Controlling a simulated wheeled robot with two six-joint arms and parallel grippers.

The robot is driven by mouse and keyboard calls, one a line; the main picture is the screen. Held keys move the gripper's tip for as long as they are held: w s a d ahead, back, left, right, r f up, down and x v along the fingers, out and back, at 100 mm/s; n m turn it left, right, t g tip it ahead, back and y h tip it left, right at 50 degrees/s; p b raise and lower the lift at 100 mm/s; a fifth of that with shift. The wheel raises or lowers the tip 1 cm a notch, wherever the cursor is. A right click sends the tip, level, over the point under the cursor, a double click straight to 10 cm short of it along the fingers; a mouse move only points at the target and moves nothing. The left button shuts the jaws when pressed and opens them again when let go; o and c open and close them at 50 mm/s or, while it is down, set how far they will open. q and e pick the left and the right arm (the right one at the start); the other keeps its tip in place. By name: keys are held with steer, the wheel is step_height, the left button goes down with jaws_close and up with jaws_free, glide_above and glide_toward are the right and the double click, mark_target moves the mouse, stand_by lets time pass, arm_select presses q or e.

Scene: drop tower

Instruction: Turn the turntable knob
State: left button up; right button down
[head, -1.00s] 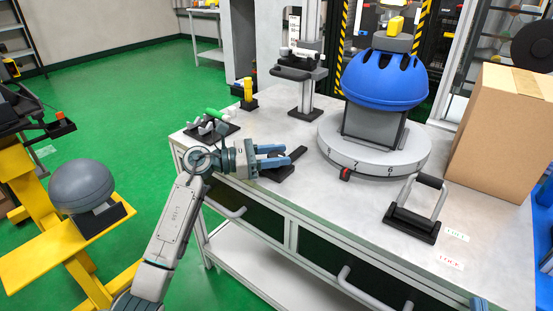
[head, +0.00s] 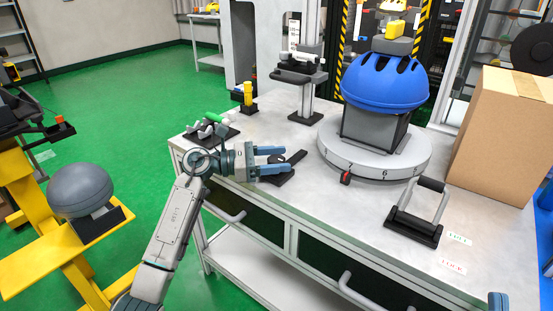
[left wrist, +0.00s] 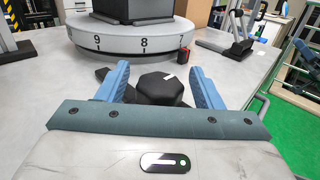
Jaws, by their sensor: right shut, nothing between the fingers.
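The turntable (head: 372,157) is a pale round disc with numbers on its rim. It carries a grey block and a blue dome (head: 385,80). In the left wrist view its rim (left wrist: 120,42) shows 9, 8 and 7, with 7 by a red marker (left wrist: 183,56). The black knob (left wrist: 160,88) has a faceted top and stands on the table before the turntable. My left gripper (head: 277,160) is open, its blue fingers on either side of the knob, with gaps visible in the left wrist view. Only a blue-grey tip of my right gripper (head: 497,301) shows at the bottom edge.
A black-based handle (head: 413,228) stands right of the turntable, and a cardboard box (head: 500,135) behind it. A grey stand (head: 306,100), a yellow piece (head: 248,92) and a tool rack (head: 211,131) are farther back.

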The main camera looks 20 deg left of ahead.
arm_select(q)
steer(key=shift+a, duration=0.1)
steer(key=v, duration=1)
steer(key=shift+a, duration=0.25)
arm_select(e)
steer(key=shift+s+r+t+y, duration=0.2)
steer(key=shift+r+t, duration=0.15)
steer(key=shift+r, duration=0.2)
steer(key=shift+s+r+t+y, duration=0.1)
steer(key=shift+s+r+t, duration=0.1)
steer(key=shift+r+t, duration=0.25)
arm_select(q)
steer(key=shift+s, duration=0.15)
arm_select(e)
steer(key=shift+r, duration=0.1)
